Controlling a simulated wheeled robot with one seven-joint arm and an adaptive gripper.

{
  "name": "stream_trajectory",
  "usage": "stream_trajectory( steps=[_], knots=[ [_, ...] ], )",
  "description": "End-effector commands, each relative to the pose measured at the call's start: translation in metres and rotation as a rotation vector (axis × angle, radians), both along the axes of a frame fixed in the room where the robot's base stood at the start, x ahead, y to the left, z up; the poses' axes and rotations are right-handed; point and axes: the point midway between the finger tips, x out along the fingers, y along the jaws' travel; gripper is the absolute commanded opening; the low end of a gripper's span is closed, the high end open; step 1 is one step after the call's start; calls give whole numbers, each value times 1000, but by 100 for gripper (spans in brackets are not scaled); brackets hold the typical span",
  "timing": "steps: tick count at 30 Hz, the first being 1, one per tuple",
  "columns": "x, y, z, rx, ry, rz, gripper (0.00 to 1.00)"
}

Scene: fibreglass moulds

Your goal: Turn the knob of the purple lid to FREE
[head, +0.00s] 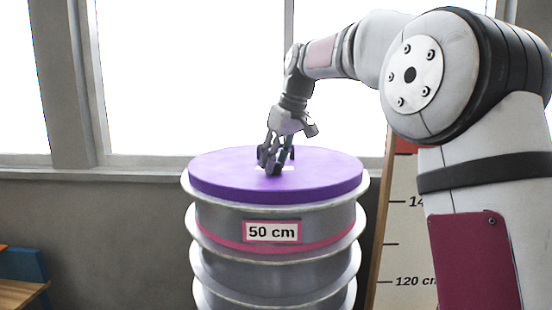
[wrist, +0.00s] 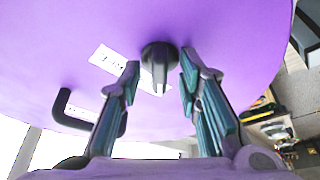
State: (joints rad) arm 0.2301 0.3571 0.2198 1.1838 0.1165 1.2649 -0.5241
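The purple lid (head: 325,180) lies flat on top of a tall ribbed grey drum. The black knob (wrist: 160,58), round with a raised rib, shows on the lid in the wrist view. My gripper (wrist: 160,78) is open, one finger on each side of the knob, with gaps visible. In the head view my gripper (head: 275,160) points down over the middle of the lid and hides the knob. A white label (wrist: 108,59) lies beside the knob, with part of another behind it. Their lettering is too small to read, so I cannot tell the knob's setting.
A bent black handle (wrist: 62,107) rises from the lid left of my fingers. The drum (head: 275,275) carries a "50 cm" sign (head: 272,232). A height scale board (head: 398,250) stands close on its right. Windows are behind; a wooden surface (head: 18,293) is at lower left.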

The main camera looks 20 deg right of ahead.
Motion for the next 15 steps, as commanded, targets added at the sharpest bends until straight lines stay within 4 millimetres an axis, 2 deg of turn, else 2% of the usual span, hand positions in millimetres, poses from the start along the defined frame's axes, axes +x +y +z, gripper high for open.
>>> stream_trajectory(
  steps=[5,9,15],
  knots=[
    [0,0,0,0,0,0,29],
    [0,0,0,0,0,0,0],
    [0,0,0,0,0,-1,0]
  ],
)
